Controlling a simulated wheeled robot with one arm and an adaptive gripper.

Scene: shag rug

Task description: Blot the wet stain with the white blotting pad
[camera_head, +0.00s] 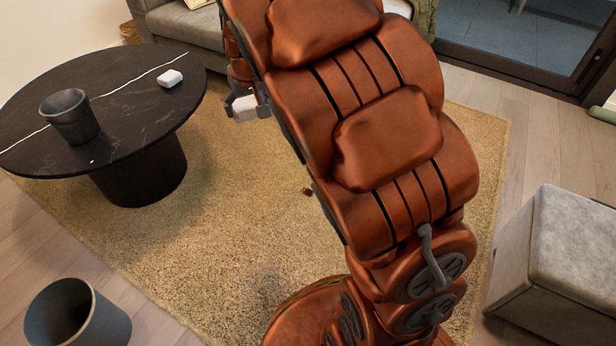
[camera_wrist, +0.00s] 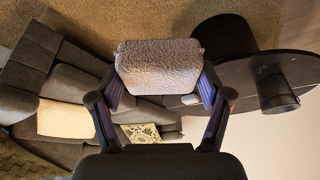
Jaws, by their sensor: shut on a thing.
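My gripper (camera_head: 244,104) is shut on the white blotting pad (camera_wrist: 158,66), with one finger at each side of it in the wrist view. The pad has a bumpy, woven-looking face. In the head view the pad (camera_head: 245,108) is partly hidden by my gripper and hangs above the rug, right of the round table. The wet stain is not clear in either view. A faint darker area (camera_head: 205,290) shows on the tan shag rug (camera_head: 250,235) near its front edge, but I cannot tell if it is wet. My arm hides much of the rug.
A dark bin (camera_head: 77,315) is at front left, a grey ottoman (camera_head: 560,265) at right, a grey sofa (camera_head: 185,30) behind.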

